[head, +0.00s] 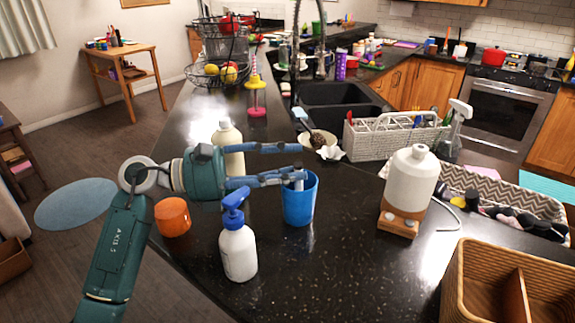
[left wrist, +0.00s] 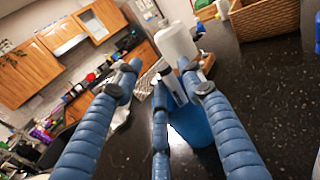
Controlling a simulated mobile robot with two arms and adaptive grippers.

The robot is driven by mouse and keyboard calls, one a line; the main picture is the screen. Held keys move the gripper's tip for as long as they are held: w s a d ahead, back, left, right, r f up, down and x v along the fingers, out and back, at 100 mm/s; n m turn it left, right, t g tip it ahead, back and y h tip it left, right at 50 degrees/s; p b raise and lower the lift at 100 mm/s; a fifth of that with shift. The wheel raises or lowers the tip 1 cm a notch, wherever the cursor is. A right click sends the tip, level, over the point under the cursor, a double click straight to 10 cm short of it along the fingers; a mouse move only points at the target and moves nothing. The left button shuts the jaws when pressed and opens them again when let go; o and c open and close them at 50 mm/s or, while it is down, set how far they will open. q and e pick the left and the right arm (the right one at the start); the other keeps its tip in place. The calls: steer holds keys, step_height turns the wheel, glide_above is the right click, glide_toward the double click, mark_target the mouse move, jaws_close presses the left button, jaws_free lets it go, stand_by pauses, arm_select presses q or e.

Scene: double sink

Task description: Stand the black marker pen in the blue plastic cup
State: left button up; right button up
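The blue plastic cup (head: 300,206) stands upright on the dark counter; it also shows behind the fingers in the left wrist view (left wrist: 192,126). A pale grey pen-like piece with a dark end (left wrist: 172,84), apparently the marker pen, slants up from the cup's mouth. In the head view its grey part (head: 299,184) shows at the rim; its lower end is hidden in the cup. My left gripper (head: 303,161) reaches over the cup from the left, its blue fingers spread apart and open around the pen's upper part. Whether a finger touches it, I cannot tell. My right gripper is not in view.
A spray bottle with a blue head (head: 238,250), an orange cup (head: 173,216) and a cream bottle (head: 229,150) stand close to the left arm. A white bottle on a wooden stand (head: 408,190) and a wicker basket (head: 456,285) are to the right. The front counter is clear.

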arm_select(q)
steer(key=s+a, duration=0.2)
steer(key=a, duration=0.9)
steer(key=shift+s+a, duration=0.25)
steer(key=shift+a, duration=0.15)
